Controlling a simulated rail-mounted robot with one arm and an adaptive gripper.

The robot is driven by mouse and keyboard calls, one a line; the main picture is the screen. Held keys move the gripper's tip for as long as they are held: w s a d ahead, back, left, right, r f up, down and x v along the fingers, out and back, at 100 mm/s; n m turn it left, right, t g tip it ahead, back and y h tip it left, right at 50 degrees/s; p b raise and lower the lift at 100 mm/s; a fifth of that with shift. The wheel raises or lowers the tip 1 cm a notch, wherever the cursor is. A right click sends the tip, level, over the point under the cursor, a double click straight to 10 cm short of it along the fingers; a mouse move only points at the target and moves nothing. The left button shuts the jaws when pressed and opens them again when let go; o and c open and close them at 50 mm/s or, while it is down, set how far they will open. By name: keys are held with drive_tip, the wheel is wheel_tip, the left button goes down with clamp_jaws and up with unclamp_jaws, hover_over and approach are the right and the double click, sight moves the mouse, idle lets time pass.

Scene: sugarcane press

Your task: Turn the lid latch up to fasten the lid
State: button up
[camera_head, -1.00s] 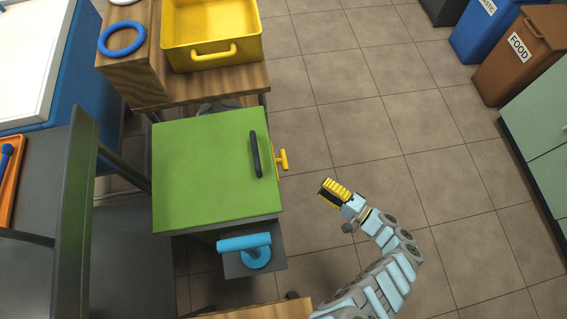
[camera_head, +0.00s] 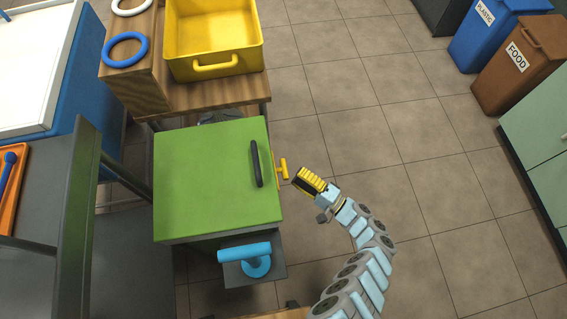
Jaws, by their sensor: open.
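The green lid (camera_head: 205,180) lies closed on top of the press, with a dark bar handle (camera_head: 256,163) near its right edge. The yellow lid latch (camera_head: 282,169) sticks out from the press's right side, just beyond the handle. My gripper (camera_head: 301,181) is open and empty, just right of the latch and a little below it in the picture, with a small gap that looks free of contact. Its yellow-padded fingers point left toward the latch. How far the gripper is above or below the latch in height is hard to tell.
A light blue handle (camera_head: 246,252) stands at the press's front. A yellow bin (camera_head: 214,40) and a blue ring (camera_head: 125,50) are on the wooden furniture behind. The tiled floor (camera_head: 400,150) to the right is clear.

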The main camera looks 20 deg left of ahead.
sight(284, 167)
drive_tip(key=shift+x, duration=3.2)
drive_tip(key=shift+c, duration=0.3)
drive_tip(key=shift+d+f, duration=0.1)
clamp_jaws()
